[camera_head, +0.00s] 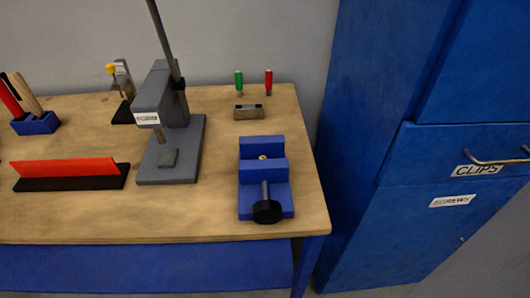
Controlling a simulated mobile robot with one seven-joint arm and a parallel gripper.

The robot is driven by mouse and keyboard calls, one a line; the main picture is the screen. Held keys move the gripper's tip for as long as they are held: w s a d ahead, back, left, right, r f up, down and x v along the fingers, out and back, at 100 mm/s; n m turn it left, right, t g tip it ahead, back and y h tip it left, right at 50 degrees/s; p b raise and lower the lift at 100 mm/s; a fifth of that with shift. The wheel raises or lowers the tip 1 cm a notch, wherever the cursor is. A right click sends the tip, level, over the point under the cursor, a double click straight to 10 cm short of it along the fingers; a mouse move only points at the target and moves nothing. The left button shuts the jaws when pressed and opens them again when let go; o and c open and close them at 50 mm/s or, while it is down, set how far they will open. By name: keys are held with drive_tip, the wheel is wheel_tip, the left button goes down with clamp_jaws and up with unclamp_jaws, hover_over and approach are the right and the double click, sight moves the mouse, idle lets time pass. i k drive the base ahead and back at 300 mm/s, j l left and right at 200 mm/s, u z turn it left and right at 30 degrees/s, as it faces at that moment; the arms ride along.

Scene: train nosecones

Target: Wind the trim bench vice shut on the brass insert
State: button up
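The blue bench vice (248,208) stands near the right end of the wooden bench, with its jaws toward the back. A grey screw (264,189) runs from the front jaw to a round black knob (267,211) at the bench's front. A tiny brass-coloured piece (262,157), likely the brass insert, shows between the two jaws. It is too small to tell whether both jaws touch it. My gripper is not in view.
A grey press (187,150) with a tall lever stands left of the vice. A small block (249,112) and green (239,80) and red (268,80) handled tools sit behind it. A red strip (66,168) lies left. A blue cabinet (375,110) stands right.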

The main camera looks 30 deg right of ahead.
sight(266, 211)
drive_tip(key=k+l+u, duration=0.15)
drive_tip(key=l, duration=1.25)
drive_tip(key=j, duration=0.35)
drive_tip(key=l+u, duration=0.45)
drive_tip(key=l, duration=0.15)
drive_tip(key=k+j+z, duration=0.45)
drive_tip(key=j, duration=0.2)
drive_tip(key=k+l+u, duration=0.1)
drive_tip(key=k, duration=0.25)
drive_tip(key=k+l+u, duration=0.1)
drive_tip(key=k+l, duration=0.2)
